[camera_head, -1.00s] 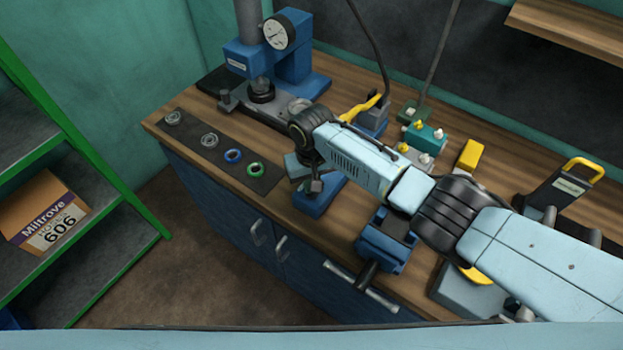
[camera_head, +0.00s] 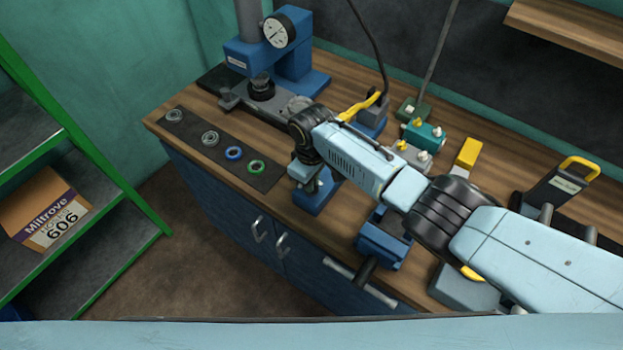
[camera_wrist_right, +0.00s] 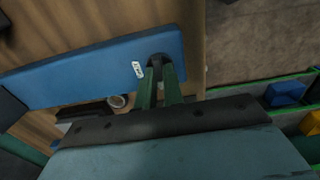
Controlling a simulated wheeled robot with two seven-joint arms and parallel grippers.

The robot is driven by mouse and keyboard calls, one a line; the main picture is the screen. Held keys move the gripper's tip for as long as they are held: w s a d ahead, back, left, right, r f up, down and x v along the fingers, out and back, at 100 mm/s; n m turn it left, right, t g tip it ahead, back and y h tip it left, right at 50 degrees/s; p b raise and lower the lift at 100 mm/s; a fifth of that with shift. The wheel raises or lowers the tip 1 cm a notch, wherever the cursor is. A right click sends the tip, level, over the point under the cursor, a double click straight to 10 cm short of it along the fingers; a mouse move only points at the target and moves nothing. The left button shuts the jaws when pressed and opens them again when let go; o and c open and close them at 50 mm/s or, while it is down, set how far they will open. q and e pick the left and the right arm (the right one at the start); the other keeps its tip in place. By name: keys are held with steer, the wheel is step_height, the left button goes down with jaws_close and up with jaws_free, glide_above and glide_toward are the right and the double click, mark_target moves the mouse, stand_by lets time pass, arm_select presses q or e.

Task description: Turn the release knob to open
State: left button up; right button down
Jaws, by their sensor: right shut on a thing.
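My right gripper (camera_head: 320,184) reaches down at the front edge of the bench, over a blue base (camera_head: 314,203). In the right wrist view its two green fingers (camera_wrist_right: 161,86) are shut on a small dark knob (camera_wrist_right: 157,61) at the end of the blue base, beside a small white label (camera_wrist_right: 138,69). The fingers hide most of the knob, so its angle cannot be read. The blue press (camera_head: 291,62) with its round dial gauge (camera_head: 279,31) stands behind, at the back left of the bench. My left gripper is not in view.
A dark mat (camera_head: 226,154) with several rings lies left of my gripper. A blue vise (camera_head: 384,238) stands close on the right. Valve blocks with yellow and white knobs (camera_head: 422,138) sit behind the arm. Green-framed shelves (camera_head: 95,225) with a box stand at left.

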steer(key=shift+r, duration=0.1)
stand_by(0.3)
steer(key=c, duration=1.5)
jaws_free()
step_height(320, 180, up, 13)
steer(key=shift+r, duration=0.15)
